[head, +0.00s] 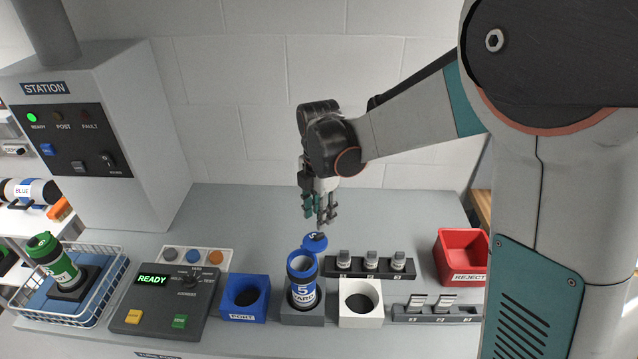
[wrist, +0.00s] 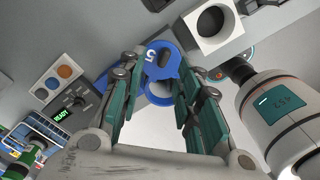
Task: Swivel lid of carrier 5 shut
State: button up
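The blue PORT block (head: 246,298) stands left of the carrier, the white block (head: 361,303) right. A dark rack with several grey-topped pieces (head: 371,262) is close behind right. A red REJECT bin (head: 461,257) stands far right. The control console (head: 165,300) is left. The back counter is clear.

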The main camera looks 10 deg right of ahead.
notch_tip(320, 180, up, 8)
jog(key=shift+p, duration=0.3)
jog(key=shift+a+f, duration=0.1)
jog(key=shift+f, duration=0.05)
